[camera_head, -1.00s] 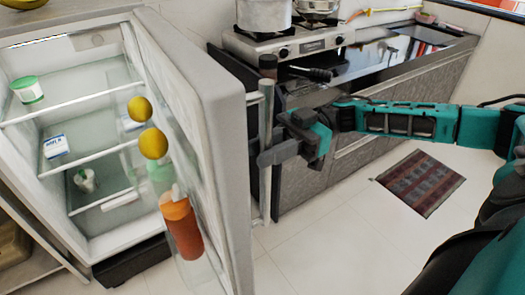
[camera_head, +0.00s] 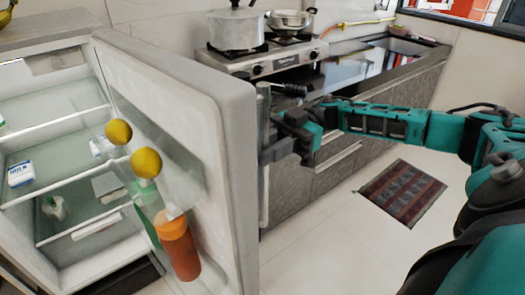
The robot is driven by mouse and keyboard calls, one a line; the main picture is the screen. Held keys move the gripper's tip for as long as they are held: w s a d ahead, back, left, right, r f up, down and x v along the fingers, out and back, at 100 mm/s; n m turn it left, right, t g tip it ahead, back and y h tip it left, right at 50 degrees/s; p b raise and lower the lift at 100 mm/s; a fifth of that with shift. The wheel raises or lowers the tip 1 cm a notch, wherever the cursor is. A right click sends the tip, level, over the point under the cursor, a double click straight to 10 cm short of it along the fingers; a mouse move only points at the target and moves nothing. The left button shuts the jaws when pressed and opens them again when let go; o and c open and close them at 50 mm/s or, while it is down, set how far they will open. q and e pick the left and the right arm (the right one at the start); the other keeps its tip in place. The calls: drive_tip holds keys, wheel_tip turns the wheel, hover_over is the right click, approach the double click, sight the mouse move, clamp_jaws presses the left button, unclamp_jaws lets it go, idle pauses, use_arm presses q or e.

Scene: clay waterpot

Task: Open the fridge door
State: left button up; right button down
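The fridge (camera_head: 75,50) stands at the left with its white door (camera_head: 200,75) swung wide open, its inner side facing me. A vertical grey bar handle (camera_head: 263,110) runs along the door's outer edge. My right gripper (camera_head: 277,150) is at this handle, its dark fingers against or around the bar. The overlap hides whether the fingers are closed on it. My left gripper is not in view.
Two yellow fruits (camera_head: 145,162) and an orange bottle (camera_head: 178,245) are in the door racks. A milk carton (camera_head: 20,173) sits on a fridge shelf. A stove (camera_head: 265,60) with pots and a counter (camera_head: 375,75) stand behind the door. A striped mat (camera_head: 402,193) lies on the open floor.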

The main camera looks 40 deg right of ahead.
drive_tip(key=shift+w+d, duration=0.1)
idle(0.3)
drive_tip(key=c, duration=1)
unclamp_jaws()
drive_tip(key=d, duration=0.4)
drive_tip(key=d+b, duration=0.1)
drive_tip(key=d, duration=0.3)
drive_tip(key=d+b, duration=0.1)
drive_tip(key=d, duration=0.4)
drive_tip(key=shift+w, duration=0.35)
drive_tip(key=shift+s+a, duration=0.1)
